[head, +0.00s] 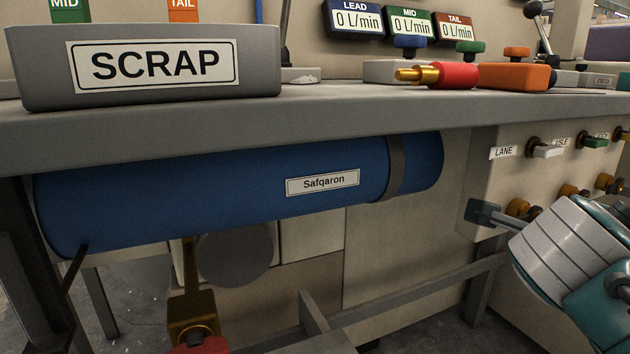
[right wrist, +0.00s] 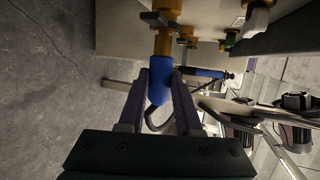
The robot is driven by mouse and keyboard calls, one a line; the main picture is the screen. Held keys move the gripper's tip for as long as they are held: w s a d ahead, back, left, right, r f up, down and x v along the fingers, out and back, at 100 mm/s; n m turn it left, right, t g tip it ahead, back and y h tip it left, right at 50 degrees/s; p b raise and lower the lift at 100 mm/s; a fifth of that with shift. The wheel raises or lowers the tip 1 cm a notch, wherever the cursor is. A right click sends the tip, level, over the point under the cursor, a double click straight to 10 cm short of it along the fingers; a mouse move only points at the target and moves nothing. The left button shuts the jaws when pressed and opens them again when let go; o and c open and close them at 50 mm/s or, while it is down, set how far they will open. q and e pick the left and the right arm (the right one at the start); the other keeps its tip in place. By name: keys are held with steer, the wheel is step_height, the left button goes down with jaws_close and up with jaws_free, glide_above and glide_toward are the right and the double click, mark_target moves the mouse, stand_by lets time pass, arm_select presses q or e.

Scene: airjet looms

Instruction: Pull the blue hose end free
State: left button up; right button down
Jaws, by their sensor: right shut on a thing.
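In the right wrist view my right gripper (right wrist: 160,77) is shut on the blue hose end (right wrist: 159,93), with one dark finger on each side of it. The top of the blue hose end meets a brass fitting (right wrist: 163,43) on the panel, and I see no clear gap between them. A dark hose curves away below the blue part, between the fingers. In the head view my right arm reaches to the panel at the right; its gripper and the blue hose end are hidden there. My left gripper is not in view.
The grey panel (head: 488,178) carries several brass fittings and labelled valves. A blue tank marked Safqaron (head: 240,190) hangs under the bench (head: 340,108). A SCRAP bin (head: 265,75) and a red-and-brass part (head: 455,76) stand on the bench.

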steer(key=shift+s+d, duration=0.2)
steer(key=shift+s, duration=0.2)
steer(key=s+d+p, duration=0.2)
steer(key=s+d, duration=0.1)
steer(key=s, duration=0.4)
steer(key=shift+s, duration=0.35)
steer(key=shift+w, duration=0.1)
